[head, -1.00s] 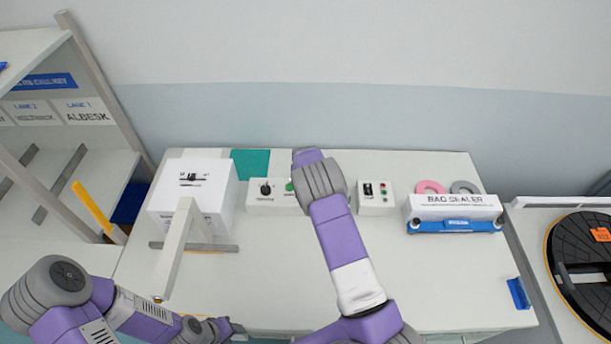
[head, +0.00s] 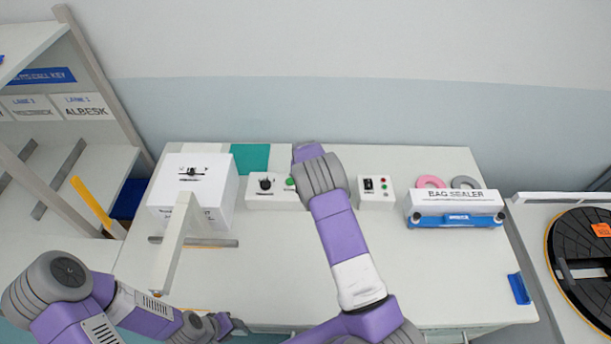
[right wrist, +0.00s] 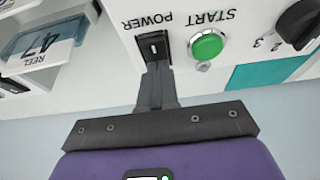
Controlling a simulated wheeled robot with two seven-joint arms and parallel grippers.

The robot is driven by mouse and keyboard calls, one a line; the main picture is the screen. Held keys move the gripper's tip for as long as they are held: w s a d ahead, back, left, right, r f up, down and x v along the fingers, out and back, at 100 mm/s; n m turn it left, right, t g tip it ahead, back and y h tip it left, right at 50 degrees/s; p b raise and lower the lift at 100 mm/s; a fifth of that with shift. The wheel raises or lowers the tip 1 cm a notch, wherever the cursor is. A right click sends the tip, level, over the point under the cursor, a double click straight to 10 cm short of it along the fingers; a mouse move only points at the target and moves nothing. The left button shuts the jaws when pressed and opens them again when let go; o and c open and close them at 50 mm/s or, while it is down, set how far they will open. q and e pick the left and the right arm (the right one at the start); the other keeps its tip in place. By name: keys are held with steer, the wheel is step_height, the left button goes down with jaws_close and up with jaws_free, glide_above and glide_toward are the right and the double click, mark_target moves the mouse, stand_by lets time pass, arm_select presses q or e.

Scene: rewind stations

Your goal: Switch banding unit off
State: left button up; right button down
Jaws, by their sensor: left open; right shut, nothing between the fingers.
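A white control box (head: 265,201) with a black knob (head: 265,184) and a green button stands mid-table, right of a large white box unit (head: 210,192). Its label is too small to read in the head view. In the right wrist view the panel shows upside down, with a black POWER rocker switch (right wrist: 152,47), a green START button (right wrist: 207,44) and the knob (right wrist: 298,24). My right gripper (right wrist: 155,68) is shut and empty, its fingertips at the switch's edge; contact is unclear. In the head view my right arm hides it. My left gripper (head: 240,326) is open, low at the table's front edge.
A second control box (head: 376,193) with red and green buttons stands close right of my right arm. The bag sealer (head: 455,206) is farther right. A grey-white bar (head: 174,245) juts forward from the large box. The table's front right is mostly clear.

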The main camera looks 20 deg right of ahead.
steer(key=shift+s+a+f, duration=0.1)
steer(key=shift+s+a, duration=0.1)
steer(key=shift+s, duration=0.25)
steer(key=shift+s+a+f, duration=0.1)
steer(key=shift+s+a, duration=0.1)
steer(key=shift+s, duration=0.2)
step_height(320, 180, up, 5)
steer(key=p, duration=0.3)
steer(key=shift+s+a+r, duration=0.1)
steer(key=shift+s+r, duration=0.05)
steer(key=b+v, duration=0.1)
steer(key=v, duration=0.8)
steer(key=shift+s+a, duration=0.1)
steer(key=shift+s, duration=0.05)
